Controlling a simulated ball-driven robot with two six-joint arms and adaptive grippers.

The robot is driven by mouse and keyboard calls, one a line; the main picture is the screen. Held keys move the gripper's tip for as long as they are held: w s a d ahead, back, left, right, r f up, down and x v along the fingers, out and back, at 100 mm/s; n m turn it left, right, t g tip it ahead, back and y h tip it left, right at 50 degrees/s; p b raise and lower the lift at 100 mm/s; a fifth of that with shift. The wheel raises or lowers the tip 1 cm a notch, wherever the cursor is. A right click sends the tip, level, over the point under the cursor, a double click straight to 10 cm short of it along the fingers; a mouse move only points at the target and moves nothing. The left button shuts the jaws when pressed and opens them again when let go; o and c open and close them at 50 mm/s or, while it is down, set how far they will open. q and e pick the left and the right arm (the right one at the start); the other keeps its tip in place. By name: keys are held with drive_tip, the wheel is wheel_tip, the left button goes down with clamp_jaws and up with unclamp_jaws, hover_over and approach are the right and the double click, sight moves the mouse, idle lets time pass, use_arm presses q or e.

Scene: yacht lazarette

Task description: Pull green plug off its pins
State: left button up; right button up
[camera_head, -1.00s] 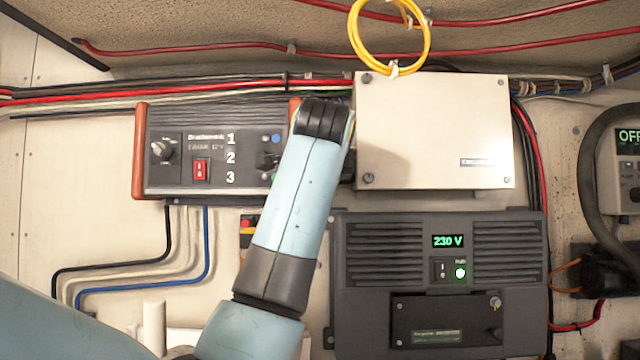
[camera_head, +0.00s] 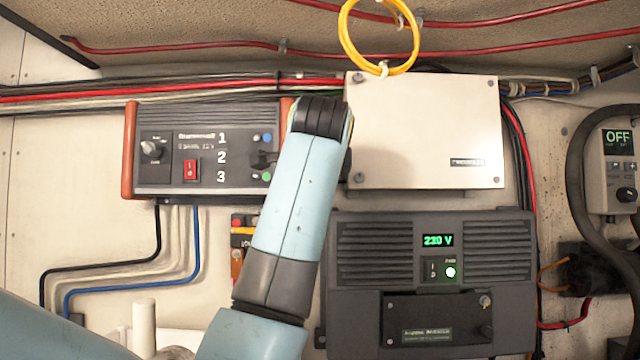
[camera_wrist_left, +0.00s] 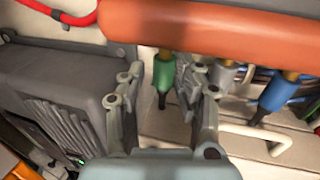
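In the left wrist view the green plug (camera_wrist_left: 163,72) hangs below an orange-red bar (camera_wrist_left: 220,35), with a dark tip or lead under it. My left gripper (camera_wrist_left: 160,100) is open, with one finger on each side of the plug. The left finger is clearly apart from it; the right finger is closer, and I cannot tell if it touches. My right gripper is not in view.
A blue plug (camera_wrist_left: 278,92) and a pale grey plug (camera_wrist_left: 222,75) hang right of the green one. A white box (camera_head: 425,130) and a dark 230 V unit (camera_head: 380,270) stand close right of my arm. A yellow cable loop (camera_head: 345,38) hangs above.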

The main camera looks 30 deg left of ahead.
use_arm(q)
drive_tip(key=s+d, duration=0.3)
drive_tip(key=s, duration=0.3)
drive_tip(key=shift+d, duration=0.3)
drive_tip(key=shift+a, duration=0.1)
idle(0.3)
